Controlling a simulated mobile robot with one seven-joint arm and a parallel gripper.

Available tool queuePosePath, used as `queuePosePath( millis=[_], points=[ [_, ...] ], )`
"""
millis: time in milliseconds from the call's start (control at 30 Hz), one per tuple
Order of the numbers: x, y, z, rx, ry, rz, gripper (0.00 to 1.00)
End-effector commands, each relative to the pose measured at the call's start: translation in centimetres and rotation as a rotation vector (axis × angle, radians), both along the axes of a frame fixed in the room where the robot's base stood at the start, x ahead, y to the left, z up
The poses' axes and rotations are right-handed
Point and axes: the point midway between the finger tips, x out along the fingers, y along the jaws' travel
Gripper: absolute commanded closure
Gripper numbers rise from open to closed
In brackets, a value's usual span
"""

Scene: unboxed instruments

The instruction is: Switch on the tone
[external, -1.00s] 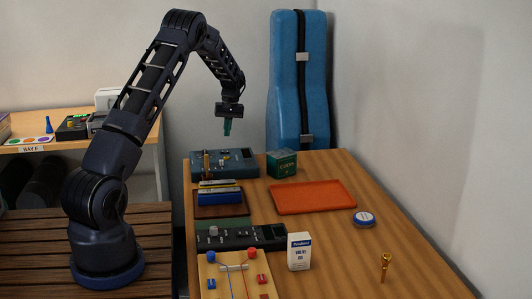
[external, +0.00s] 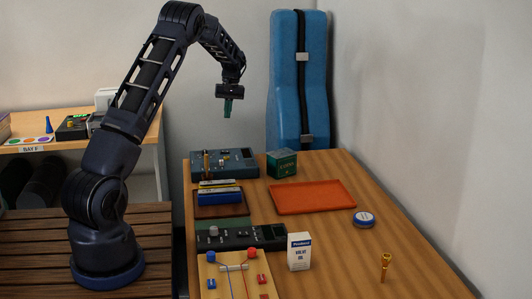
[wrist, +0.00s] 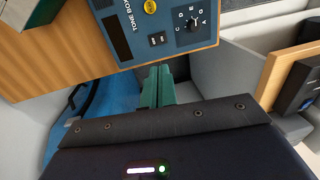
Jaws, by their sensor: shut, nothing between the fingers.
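The tone box (external: 244,172) is a blue-grey box at the far left corner of the table. In the wrist view, the tone box (wrist: 174,17) shows its "TONE BOX" lettering, a dark window (wrist: 117,37), a yellow button (wrist: 150,6), a small pair of dark switches (wrist: 157,40) and a black lettered dial (wrist: 193,22). Whether the switches are on or off is too small to tell. My gripper (external: 228,108) is high above the tone box, apart from it, pointing down. Its green fingers (wrist: 158,85) are shut and empty.
A green box (external: 282,164) stands just right of the tone box. An orange tray (external: 312,197), a dark mixer-like unit (external: 240,237), a white valve oil box (external: 299,252) and a brass mouthpiece (external: 385,267) are nearer. A blue case (external: 285,80) stands behind the table.

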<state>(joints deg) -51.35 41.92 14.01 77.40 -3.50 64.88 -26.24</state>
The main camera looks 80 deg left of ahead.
Motion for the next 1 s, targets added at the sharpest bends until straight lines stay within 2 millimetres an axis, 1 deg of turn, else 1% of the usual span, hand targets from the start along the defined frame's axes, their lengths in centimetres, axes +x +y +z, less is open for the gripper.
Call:
queuePosePath(
  millis=[33, 67, 333, 467, 567, 1000],
  points=[
    [-0.7, 0.0, 0.1, 0.001, 0.000, 0.003, 1.00],
    [-0.8, -0.1, 0.1, 0.001, 0.001, 0.002, 1.00],
    [-0.8, -0.1, -0.1, 0.000, 0.001, 0.001, 1.00],
    [-0.9, -0.1, -0.9, -0.001, 0.002, 0.001, 1.00],
    [-1.1, -0.1, -2.2, -0.001, 0.001, 0.001, 1.00],
    [-2.1, -0.1, -9.8, -0.002, 0.002, 0.001, 1.00]
  ],
)
